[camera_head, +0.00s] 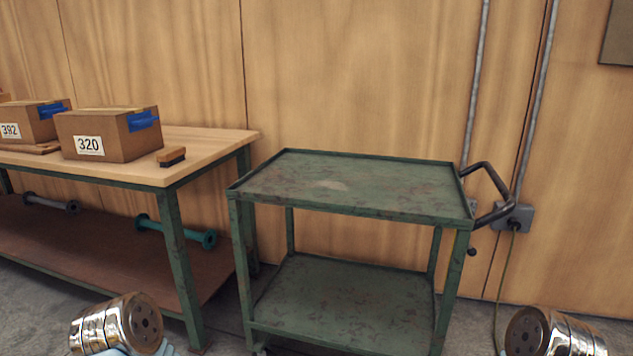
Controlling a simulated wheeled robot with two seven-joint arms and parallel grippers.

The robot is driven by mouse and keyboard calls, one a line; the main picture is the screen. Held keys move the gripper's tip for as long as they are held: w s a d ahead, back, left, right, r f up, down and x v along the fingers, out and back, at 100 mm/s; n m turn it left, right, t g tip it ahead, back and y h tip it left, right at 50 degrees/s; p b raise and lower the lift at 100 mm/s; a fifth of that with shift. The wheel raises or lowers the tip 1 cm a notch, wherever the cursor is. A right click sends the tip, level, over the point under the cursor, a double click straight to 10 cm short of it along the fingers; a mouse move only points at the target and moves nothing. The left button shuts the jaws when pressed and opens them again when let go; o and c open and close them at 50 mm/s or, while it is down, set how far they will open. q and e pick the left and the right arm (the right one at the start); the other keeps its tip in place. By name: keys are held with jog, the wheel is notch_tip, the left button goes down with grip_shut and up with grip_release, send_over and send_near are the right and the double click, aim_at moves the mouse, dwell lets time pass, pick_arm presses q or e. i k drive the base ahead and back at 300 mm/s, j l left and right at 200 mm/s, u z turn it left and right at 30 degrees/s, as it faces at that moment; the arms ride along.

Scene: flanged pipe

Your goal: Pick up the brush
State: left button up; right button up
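The brush (171,156) is small, with a brown wooden back and dark bristles. It lies on the wooden top of the workbench (218,142), near the front edge toward its right end, just right of the box labelled 320. Metal parts of my arms show at the bottom left and bottom right corners, well apart from the brush. The fingers of both my grippers are out of view.
Cardboard boxes labelled 320 (110,135) and 392 (32,122) stand on the bench. A teal flanged pipe (172,230) and a grey one (50,203) lie on its lower shelf. A green two-tier cart (350,185) stands right of the bench, its top empty.

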aim_at(167, 158)
jog(key=i+j+z, duration=0.2)
jog(key=j, duration=0.2)
jog(key=j+z, duration=0.2)
jog(key=j, duration=0.25)
jog(key=i+j+z, duration=0.15)
jog(key=j, duration=0.3)
